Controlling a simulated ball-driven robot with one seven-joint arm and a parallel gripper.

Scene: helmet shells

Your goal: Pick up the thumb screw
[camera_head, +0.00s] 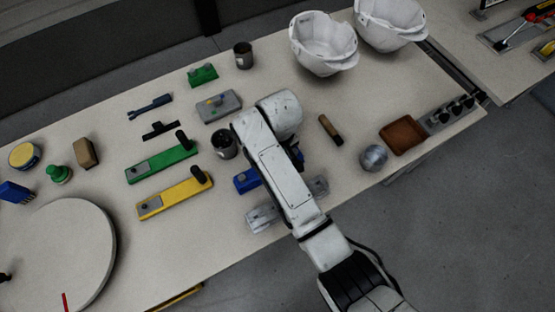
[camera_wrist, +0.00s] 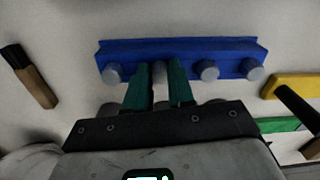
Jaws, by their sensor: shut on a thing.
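The blue rail (camera_wrist: 215,48) spans the upper middle of the wrist view, with a row of grey round-headed thumb screws along its near side. One thumb screw (camera_wrist: 160,73) lies between the green fingers of my gripper (camera_wrist: 163,68), which is shut on it. That screw is still at the rail; I cannot tell whether it is seated or free. Other thumb screws show to the left (camera_wrist: 113,73) and to the right (camera_wrist: 208,70). In the head view, the blue rail (camera_head: 246,180) is partly hidden under my arm, and my fingers are hidden there.
A green fixture (camera_head: 162,163) and a yellow fixture (camera_head: 172,200) with black handles lie left of my arm. A dark cup (camera_head: 223,144) stands close by. A brush (camera_head: 329,130), a grey ball (camera_head: 373,157) and a brown tray (camera_head: 402,135) are to the right.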

